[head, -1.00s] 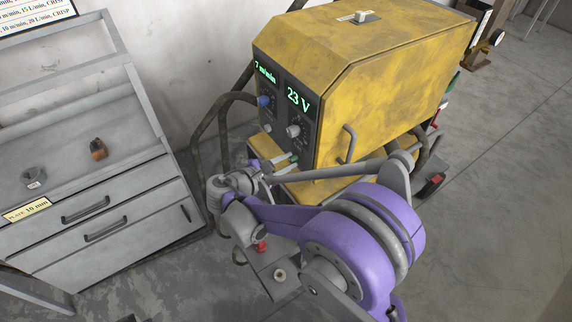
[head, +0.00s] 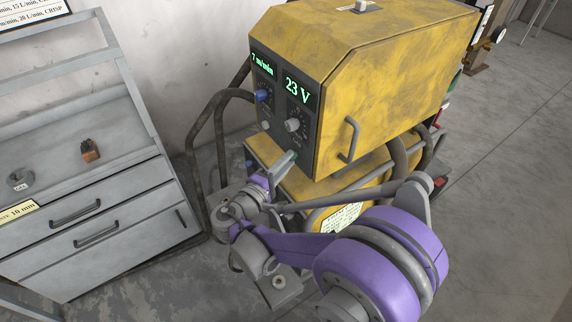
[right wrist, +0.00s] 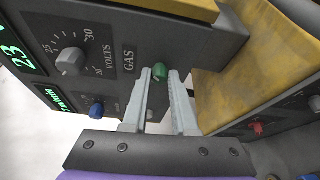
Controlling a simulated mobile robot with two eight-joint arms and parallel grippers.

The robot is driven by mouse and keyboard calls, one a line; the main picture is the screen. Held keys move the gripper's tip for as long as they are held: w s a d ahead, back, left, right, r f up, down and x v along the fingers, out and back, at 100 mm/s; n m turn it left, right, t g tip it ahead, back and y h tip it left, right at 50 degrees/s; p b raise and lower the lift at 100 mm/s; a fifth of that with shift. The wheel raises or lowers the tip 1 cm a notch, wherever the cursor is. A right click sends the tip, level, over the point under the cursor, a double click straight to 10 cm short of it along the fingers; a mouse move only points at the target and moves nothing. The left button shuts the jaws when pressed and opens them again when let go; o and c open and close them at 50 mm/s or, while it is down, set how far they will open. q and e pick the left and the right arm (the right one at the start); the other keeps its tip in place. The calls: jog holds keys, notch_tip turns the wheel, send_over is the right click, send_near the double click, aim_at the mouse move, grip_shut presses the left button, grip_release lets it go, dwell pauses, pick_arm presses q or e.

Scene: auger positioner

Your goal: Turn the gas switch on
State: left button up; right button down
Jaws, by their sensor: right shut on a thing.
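The gas switch (right wrist: 160,72) is a small green knob beside the "GAS" label on the dark front panel of the yellow welding machine (head: 390,75). In the right wrist view my right gripper (right wrist: 162,75) has its two grey fingers on either side of the knob, shut on it. In the head view the right gripper (head: 287,161) reaches the lower part of the panel, and its fingers hide most of the switch. My left gripper is in neither view.
The volts knob (right wrist: 69,61) and the blue knob (right wrist: 96,109) sit near the switch. A handle (head: 350,140) stands out from the machine's side. A grey drawer cabinet (head: 95,215) stands at the left, with a small orange-brown block (head: 90,152) on top.

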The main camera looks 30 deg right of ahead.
jog(key=shift+f+m+b, duration=0.1)
jog(key=shift+m+b, duration=0.2)
jog(key=shift+m, duration=0.2)
dwell(0.3)
jog(key=c, duration=0.7)
grip_release()
jog(key=shift+a, duration=0.1)
jog(key=v, duration=1)
jog(key=shift+s+a+f, duration=0.15)
jog(key=shift+a+f, duration=0.05)
jog(key=shift+a, duration=0.05)
